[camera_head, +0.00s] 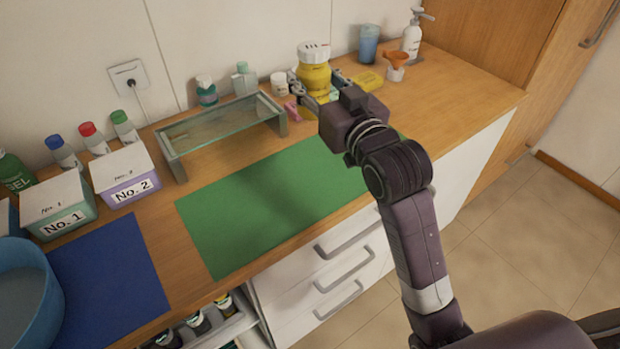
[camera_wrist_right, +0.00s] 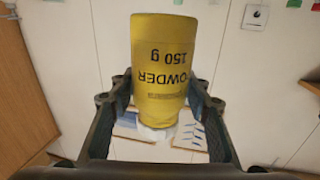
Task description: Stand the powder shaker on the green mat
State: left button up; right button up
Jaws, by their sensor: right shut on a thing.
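The powder shaker (camera_head: 314,73) is a yellow container with a white lid, and in the head view it is upright at the back of the counter. My right gripper (camera_head: 318,90) is shut on it, with a finger on each side. In the right wrist view the shaker (camera_wrist_right: 160,65) shows its "POWDER 150 g" label upside down, between the fingers of my right gripper (camera_wrist_right: 158,105). I cannot tell whether its base touches the counter. The green mat (camera_head: 270,205) lies flat and bare in the middle of the counter, in front of the shaker and to its left. My left gripper is not in view.
A glass shelf (camera_head: 222,130) stands behind the mat. Near the shaker are a white jar (camera_head: 279,84), a pink item (camera_head: 292,111), a yellow box (camera_head: 367,80) and an orange-topped cup (camera_head: 397,64). A blue mat (camera_head: 108,275) and labelled boxes (camera_head: 125,176) lie left.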

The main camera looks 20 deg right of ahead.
jog(key=shift+f, duration=0.45)
notch_tip(320, 180, down, 18)
jog(key=shift+f+b, duration=0.1)
jog(key=shift+b, duration=0.35)
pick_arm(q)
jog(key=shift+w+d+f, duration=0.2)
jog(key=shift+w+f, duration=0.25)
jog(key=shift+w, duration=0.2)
pick_arm(e)
jog(key=shift+f, duration=0.1)
jog(key=shift+f, duration=0.2)
jog(key=o, duration=1.2)
jog(key=shift+r, duration=0.1)
